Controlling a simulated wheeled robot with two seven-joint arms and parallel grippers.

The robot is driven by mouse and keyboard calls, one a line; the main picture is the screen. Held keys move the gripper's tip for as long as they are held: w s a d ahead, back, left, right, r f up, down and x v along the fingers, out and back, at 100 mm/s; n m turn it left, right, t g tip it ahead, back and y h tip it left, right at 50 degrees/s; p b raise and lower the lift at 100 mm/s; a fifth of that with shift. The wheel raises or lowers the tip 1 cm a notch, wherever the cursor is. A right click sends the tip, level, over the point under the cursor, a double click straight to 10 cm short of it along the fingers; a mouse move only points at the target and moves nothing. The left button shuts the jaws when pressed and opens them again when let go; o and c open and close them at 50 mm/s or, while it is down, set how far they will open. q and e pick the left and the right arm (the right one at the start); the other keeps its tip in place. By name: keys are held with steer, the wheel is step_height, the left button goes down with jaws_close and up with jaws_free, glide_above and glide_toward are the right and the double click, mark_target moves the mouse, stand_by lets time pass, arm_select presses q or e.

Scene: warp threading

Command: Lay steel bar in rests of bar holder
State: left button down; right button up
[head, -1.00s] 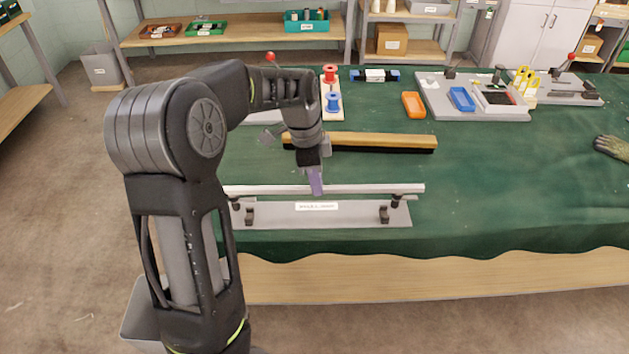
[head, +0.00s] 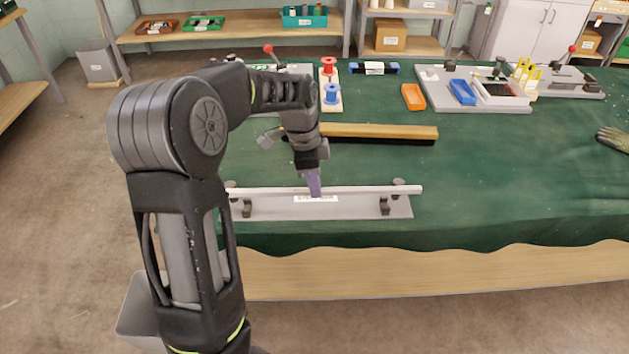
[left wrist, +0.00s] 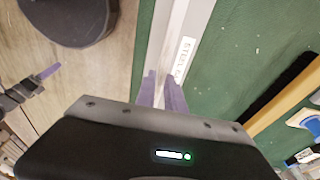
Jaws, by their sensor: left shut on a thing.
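The steel bar (head: 265,191) is a long pale bar lying level, left to right, over the bar holder. The bar holder (head: 345,208) is a flat grey plate with a white label and dark uprights near both ends. My left gripper (head: 315,191) points down with its purple fingers shut on the bar near its middle. In the left wrist view the fingers (left wrist: 162,92) straddle the bar beside the label. The dark front rests (head: 384,206) stand nearer than the bar, and dark tops show behind it. I cannot tell whether the bar touches the rests.
A long wooden block with a black side (head: 375,132) lies behind the holder. Red and blue spools (head: 331,92), an orange tray (head: 413,97) and a grey fixture board (head: 440,93) stand farther back. The green cloth right of the holder is clear.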

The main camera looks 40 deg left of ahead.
arm_select(q)
steer(key=shift+f+b, duration=1.4)
steer(key=shift+f, duration=0.55)
steer(key=shift+f+b, duration=0.4)
steer(key=shift+f, duration=0.1)
steer(key=c, duration=1.3)
jaws_free()
steer(key=shift+c, duration=0.2)
steer(key=r, duration=0.5)
steer(key=a+r, duration=0.1)
steer(key=r, duration=0.1)
steer(key=shift+s+r, duration=0.35)
